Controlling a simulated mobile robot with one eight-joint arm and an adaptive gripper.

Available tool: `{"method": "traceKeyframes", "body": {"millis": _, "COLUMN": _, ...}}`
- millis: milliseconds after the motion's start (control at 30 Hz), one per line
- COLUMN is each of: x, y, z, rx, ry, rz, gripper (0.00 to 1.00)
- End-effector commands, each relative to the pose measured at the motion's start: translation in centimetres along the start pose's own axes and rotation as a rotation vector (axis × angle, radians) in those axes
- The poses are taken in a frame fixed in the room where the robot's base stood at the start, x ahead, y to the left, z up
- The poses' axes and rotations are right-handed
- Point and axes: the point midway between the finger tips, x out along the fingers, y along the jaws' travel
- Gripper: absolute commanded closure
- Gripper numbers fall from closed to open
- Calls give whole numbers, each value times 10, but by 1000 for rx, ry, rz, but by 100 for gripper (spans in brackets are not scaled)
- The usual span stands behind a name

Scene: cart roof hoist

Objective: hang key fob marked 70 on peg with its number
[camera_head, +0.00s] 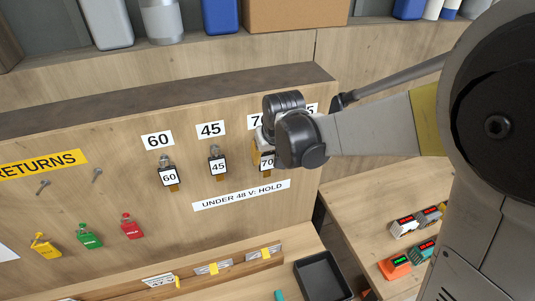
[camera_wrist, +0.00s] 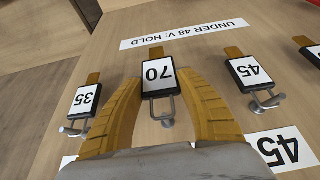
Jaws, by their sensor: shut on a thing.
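The key fob marked 70 (camera_wrist: 157,76) is a white tag in a black frame with a tan tab. In the wrist view it sits between the two yellow fingers of my gripper (camera_wrist: 160,72), which is shut on it. A metal peg (camera_wrist: 167,113) shows right at the fob's ring end; I cannot tell whether the ring is around it. In the head view the fob (camera_head: 267,162) is against the board, below the partly hidden 70 label (camera_head: 255,121). My wrist hides its upper part and the peg there.
Fobs 60 (camera_head: 169,177) and 45 (camera_head: 218,167) hang to the left; fob 35 (camera_wrist: 84,100) hangs on the other side. An "UNDER 48 V: HOLD" sign (camera_head: 241,195) is below. Colored tags and two bare pegs (camera_head: 43,188) are under the RETURNS label (camera_head: 40,171). A black tray (camera_head: 322,277) stands below.

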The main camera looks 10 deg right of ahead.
Motion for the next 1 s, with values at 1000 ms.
{"method": "traceKeyframes", "body": {"millis": 1000, "x": 20, "y": 0, "z": -29, "rx": 0, "ry": 0, "rz": 0, "gripper": 96}}
